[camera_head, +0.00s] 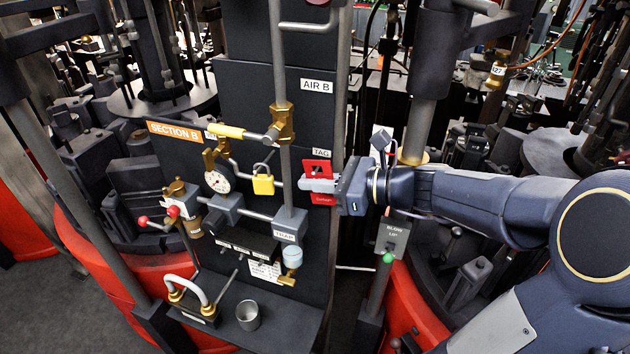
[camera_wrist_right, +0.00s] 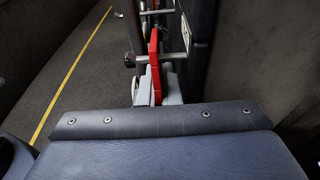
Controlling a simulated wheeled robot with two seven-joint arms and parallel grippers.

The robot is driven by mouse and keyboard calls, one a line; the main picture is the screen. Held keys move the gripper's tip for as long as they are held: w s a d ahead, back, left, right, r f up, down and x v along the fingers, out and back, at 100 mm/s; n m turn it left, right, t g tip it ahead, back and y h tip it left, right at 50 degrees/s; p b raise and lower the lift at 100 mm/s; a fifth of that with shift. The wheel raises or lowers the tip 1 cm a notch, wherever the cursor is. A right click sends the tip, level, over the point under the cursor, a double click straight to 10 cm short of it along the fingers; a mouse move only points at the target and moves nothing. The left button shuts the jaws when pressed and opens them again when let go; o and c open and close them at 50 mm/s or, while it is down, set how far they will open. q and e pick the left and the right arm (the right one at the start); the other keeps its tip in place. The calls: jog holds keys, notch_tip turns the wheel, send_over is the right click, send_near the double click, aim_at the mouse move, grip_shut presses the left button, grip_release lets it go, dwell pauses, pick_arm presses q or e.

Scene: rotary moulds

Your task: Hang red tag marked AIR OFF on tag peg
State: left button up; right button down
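The red tag (camera_head: 317,166) hangs upright in front of the dark panel, just below the white TAG label (camera_head: 321,153). My right gripper (camera_head: 308,184) comes in from the right, its pale fingers shut across the middle of the tag. In the right wrist view the tag (camera_wrist_right: 154,50) shows edge-on as a red strip between the fingers (camera_wrist_right: 157,88), with the panel to its right. A thin metal rod lies beside the tag there; I cannot tell whether the tag's hole is around a peg. The tag's print is too small to read. My left gripper is out of view.
A yellow padlock (camera_head: 263,181) hangs left of the tag, beside a round gauge (camera_head: 217,181) and a vertical pipe (camera_head: 279,80). A BLOW UP box (camera_head: 392,237) stands below my right arm. A metal cup (camera_head: 248,315) sits on the lower shelf.

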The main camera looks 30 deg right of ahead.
jog(key=c, duration=1.6)
grip_release()
jog(key=shift+s+r, duration=0.1)
jog(key=shift+o, duration=0.2)
jog(key=shift+d, duration=0.15)
jog(key=shift+s+d, duration=0.2)
jog(key=b+v, duration=0.1)
jog(key=v, duration=0.6)
jog(key=shift+s+a, duration=0.1)
jog(key=shift+a, duration=0.05)
